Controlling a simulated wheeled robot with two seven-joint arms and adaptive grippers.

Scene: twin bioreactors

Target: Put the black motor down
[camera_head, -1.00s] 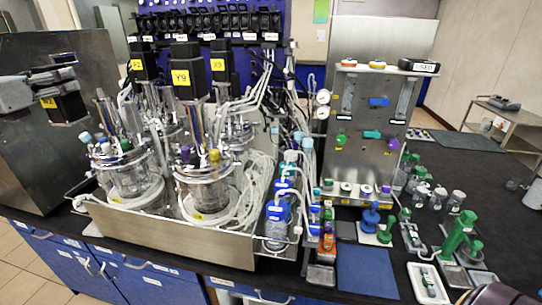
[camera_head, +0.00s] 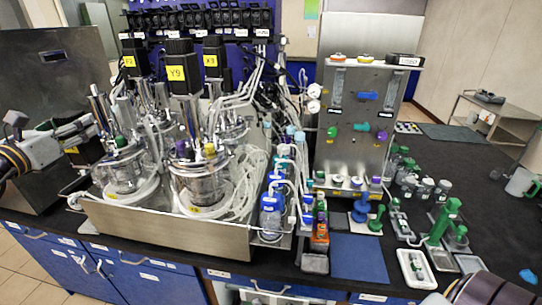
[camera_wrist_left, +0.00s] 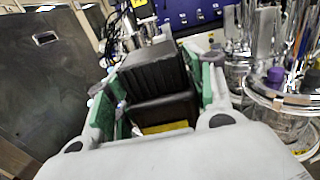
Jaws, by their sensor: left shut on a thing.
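My left gripper (camera_head: 72,138) is at the left of the head view, beside the front left glass vessel (camera_head: 122,175). It is shut on the black motor (camera_head: 86,152), which also fills the middle of the left wrist view (camera_wrist_left: 152,72). The motor sits between the gripper's green finger pads and has a yellow label low on its near side. It is held in the air. Whether its lower end touches anything is hidden. The front left vessel has steel tubes and no motor visible on top. My right gripper is not in view.
Other black motors with yellow labels stand on the front right vessel (camera_head: 176,72) and the rear vessels. A steel tray (camera_head: 165,230) holds the vessels. A grey panel (camera_head: 35,85) stands behind my left arm. Hoses crowd the middle.

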